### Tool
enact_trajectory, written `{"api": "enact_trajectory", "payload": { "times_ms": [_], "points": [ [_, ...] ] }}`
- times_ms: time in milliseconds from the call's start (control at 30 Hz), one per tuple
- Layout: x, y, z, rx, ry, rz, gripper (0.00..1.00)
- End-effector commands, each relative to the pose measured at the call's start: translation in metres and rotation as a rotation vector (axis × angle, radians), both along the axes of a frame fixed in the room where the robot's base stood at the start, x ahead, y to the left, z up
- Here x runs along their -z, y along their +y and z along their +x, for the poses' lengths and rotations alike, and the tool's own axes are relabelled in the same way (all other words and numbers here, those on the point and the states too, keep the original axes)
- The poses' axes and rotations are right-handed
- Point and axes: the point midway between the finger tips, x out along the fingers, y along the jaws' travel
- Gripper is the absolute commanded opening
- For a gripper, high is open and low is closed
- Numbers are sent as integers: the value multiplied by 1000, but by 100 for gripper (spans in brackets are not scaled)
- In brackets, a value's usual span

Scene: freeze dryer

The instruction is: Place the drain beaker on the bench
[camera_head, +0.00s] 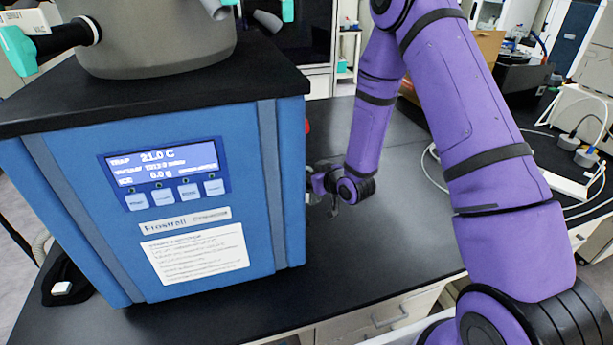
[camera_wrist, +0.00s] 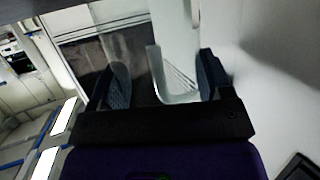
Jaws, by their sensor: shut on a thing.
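In the wrist view, my gripper (camera_wrist: 165,82) has one dark finger pad on each side of a clear, pale-edged vessel, which I take to be the drain beaker (camera_wrist: 180,92). The gripper is shut on it. The beaker's full outline and any contents are hard to make out. In the head view, my gripper (camera_head: 324,190) is beside the right side of the blue freeze dryer (camera_head: 262,200), low over the black bench (camera_head: 400,240). The beaker cannot be made out there; the dryer's front corner may hide it.
The dryer carries a grey chamber (camera_head: 160,40) with teal-handled valves (camera_head: 18,50). A red part (camera_head: 307,126) shows at its right side. The bench front to the right of the dryer is clear. White cables (camera_head: 575,200) lie at the far right.

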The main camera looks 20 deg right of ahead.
Motion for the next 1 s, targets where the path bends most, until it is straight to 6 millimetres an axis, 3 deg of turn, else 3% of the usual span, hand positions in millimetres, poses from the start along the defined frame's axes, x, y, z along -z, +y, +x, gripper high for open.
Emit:
{"api": "enact_trajectory", "payload": {
  "times_ms": [633,1000],
  "points": [
    [56,0,0,0,2,0,29],
    [67,0,0,1,0,0,29]
  ]
}}
